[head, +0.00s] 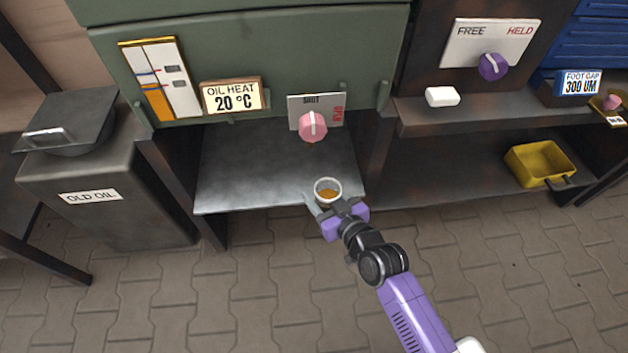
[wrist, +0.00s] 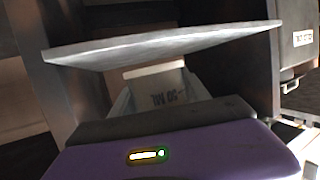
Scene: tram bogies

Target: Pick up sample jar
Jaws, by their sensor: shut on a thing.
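The sample jar (head: 327,190) is a small, open, pale-rimmed cup with amber-brown liquid inside. In the head view it shows over the front edge of the grey metal shelf (head: 255,170). My gripper (head: 326,205) is shut on it, with a finger showing at its left side. In the wrist view the jar (wrist: 158,92) sits between the fingers, with dark print on its side, partly hidden by my gripper's body. I cannot tell for certain whether the jar's base touches the shelf.
A pink knob (head: 312,126) marked SHUT and OPEN sits on the green housing (head: 250,50) above the shelf. The OLD OIL bin (head: 105,190) stands left. A white block (head: 442,97) and yellow tray (head: 540,163) are right. The paved floor in front is clear.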

